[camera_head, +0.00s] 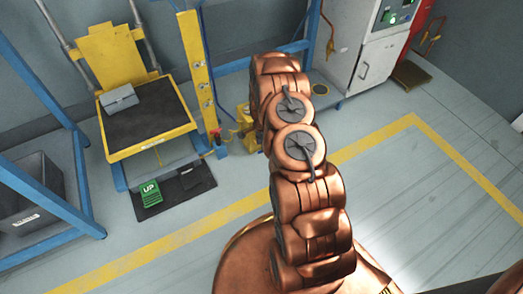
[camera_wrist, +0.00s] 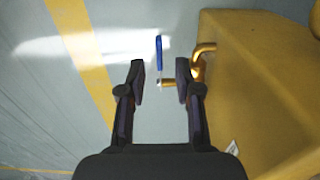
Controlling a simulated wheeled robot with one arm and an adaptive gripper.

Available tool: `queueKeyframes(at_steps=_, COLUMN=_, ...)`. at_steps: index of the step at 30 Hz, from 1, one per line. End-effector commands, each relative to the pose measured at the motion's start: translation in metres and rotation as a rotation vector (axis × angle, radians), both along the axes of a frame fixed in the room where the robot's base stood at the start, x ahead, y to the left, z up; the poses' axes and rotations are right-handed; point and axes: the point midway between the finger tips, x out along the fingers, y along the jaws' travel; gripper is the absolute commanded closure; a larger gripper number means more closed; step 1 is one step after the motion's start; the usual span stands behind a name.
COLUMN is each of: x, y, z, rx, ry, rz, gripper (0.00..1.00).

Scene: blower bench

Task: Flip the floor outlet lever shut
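In the wrist view, a thin blue lever (camera_wrist: 159,53) points up the picture from a small brass fitting (camera_wrist: 168,84). A bent brass pipe (camera_wrist: 203,50) joins the side of a yellow housing (camera_wrist: 265,85) near it. My gripper (camera_wrist: 160,68) is open, with one dark finger on each side of the lever in the picture. The lever lines up with the gap, nearer the right finger. I see no contact, and I cannot tell the depth between them. In the head view, my copper-coloured arm hides the gripper and the lever.
In the wrist view, the yellow housing fills the right side, close to the right finger. Pale floor with a yellow stripe (camera_wrist: 82,60) lies left. In the head view, a yellow-framed bench (camera_head: 150,150), a dark mat (camera_head: 170,198) and a grey cabinet (camera_head: 372,62) stand around; floor at right is clear.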

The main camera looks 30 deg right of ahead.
Motion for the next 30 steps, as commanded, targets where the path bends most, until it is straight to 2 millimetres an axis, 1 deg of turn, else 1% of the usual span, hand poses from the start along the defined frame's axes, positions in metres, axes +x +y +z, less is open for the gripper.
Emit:
queueKeyframes(at_steps=1, x=-0.001, y=0.000, z=-0.012, rx=0.000, ry=0.002, rz=0.000, gripper=0.67)
queueKeyframes(at_steps=3, x=-0.002, y=0.001, z=-0.023, rx=0.001, ry=0.004, rz=0.001, gripper=0.67)
queueKeyframes(at_steps=6, x=-0.002, y=0.001, z=-0.034, rx=0.001, ry=0.005, rz=0.001, gripper=0.67)
queueKeyframes(at_steps=10, x=-0.002, y=0.001, z=-0.040, rx=0.001, ry=0.003, rz=0.000, gripper=0.67)
queueKeyframes(at_steps=17, x=-0.001, y=0.000, z=-0.039, rx=0.001, ry=0.001, rz=0.000, gripper=0.67)
queueKeyframes(at_steps=26, x=-0.001, y=0.000, z=-0.039, rx=0.001, ry=0.001, rz=0.000, gripper=0.98)
queueKeyframes(at_steps=27, x=-0.001, y=0.000, z=-0.039, rx=0.001, ry=0.001, rz=0.000, gripper=1.00)
queueKeyframes(at_steps=30, x=-0.001, y=0.000, z=-0.039, rx=0.001, ry=0.001, rz=0.000, gripper=1.00)
